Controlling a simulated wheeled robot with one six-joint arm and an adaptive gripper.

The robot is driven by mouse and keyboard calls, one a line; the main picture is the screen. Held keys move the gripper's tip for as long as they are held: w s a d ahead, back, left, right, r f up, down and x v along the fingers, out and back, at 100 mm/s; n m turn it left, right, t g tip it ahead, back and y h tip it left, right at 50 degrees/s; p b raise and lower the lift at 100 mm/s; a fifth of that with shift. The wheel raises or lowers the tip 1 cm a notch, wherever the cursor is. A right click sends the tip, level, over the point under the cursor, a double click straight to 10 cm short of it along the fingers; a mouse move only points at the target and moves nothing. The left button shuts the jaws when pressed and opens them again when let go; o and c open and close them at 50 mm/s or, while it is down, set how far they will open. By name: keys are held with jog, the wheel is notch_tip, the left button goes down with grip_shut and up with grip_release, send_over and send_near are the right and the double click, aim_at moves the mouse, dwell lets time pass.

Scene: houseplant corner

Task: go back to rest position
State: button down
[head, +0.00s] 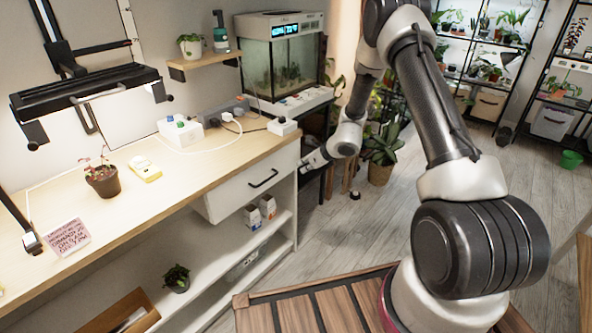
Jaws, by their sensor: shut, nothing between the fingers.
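My gripper (309,163) is small in the head view, at the far end of my raised and bent arm. It points left, beside the right end of the wooden counter (215,160). It is shut and nothing shows in it. The fingertips are close in the picture to the counter's front corner; I cannot tell the exact gap. The white drawer (230,201) with a black handle (264,179) is to the left of and below the gripper.
A terracotta pot (104,183), yellow device (145,170), white switch box (181,133) and pink note (69,237) are on the counter. A glass tank (283,66) stands behind. A large potted plant (380,173) is right of my gripper. Floor at right is mostly clear.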

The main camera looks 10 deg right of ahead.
jog(key=s+r+n+g+y, duration=0.1)
jog(key=s+r+n+g, duration=0.15)
jog(key=s+n, duration=0.35)
jog(key=s+r+n+g, duration=0.1)
jog(key=s+r+n, duration=0.25)
jog(key=s, duration=0.35)
jog(key=s+r+n+g+y, duration=0.1)
jog(key=s+r+n+g, duration=0.1)
jog(key=s+r+n, duration=0.4)
jog(key=s+d+r+n+t+h, duration=0.1)
jog(key=s+d+r+n+h, duration=0.2)
jog(key=s+r, duration=0.9)
jog(key=s+d+r+n+t+h, duration=0.1)
jog(key=s+d+r+n+h, duration=0.3)
jog(key=s+d+r+n, duration=0.5)
jog(key=s+r+n, duration=0.1)
jog(key=s+r, duration=0.2)
jog(key=r, duration=0.1)
jog(key=shift+s+d+r+t, duration=0.15)
jog(key=shift+s+d+t, duration=0.1)
jog(key=shift+s+t, duration=0.1)
